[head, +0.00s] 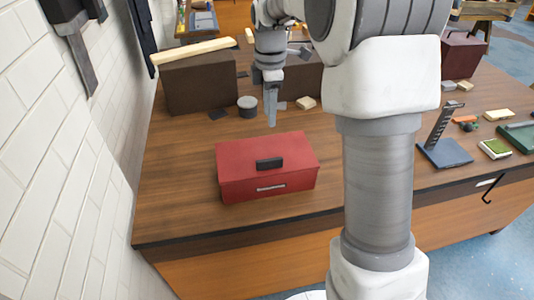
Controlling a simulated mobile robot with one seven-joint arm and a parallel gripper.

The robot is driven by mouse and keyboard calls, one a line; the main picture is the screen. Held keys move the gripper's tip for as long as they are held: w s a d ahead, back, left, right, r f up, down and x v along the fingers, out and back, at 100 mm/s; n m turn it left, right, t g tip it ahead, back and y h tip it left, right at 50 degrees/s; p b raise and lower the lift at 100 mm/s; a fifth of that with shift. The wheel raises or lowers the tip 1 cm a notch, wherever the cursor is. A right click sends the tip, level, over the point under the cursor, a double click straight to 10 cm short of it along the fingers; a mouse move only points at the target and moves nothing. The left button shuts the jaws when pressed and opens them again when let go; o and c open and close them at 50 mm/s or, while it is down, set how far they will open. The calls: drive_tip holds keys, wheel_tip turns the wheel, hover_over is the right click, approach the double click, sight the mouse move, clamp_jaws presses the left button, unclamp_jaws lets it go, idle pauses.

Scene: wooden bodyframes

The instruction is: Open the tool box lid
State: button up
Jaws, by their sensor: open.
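The red tool box (240,184) sits on the wooden table near its front edge, left of my arm. Its lid looks shut. A dark handle (269,163) is on top of the lid, and a light metal strip shows on the front face. My gripper (272,122) points down above and behind the box, apart from it. It is open and empty. I see it nearly edge-on, so the gap between its fingers is hard to make out.
The table (180,205) is bare left of the box. Behind stand a dark brown box (200,85) and a small grey round tin (247,107). A white brick wall (65,130) runs along the left. At right are a dark stand (445,152) and a green tray (520,137).

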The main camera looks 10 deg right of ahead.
sight(269, 159)
wheel_tip(269, 159, down, 17)
drive_tip(key=shift+s+f+p, duration=0.1)
drive_tip(key=shift+p, duration=0.5)
clamp_jaws()
idle(1.3)
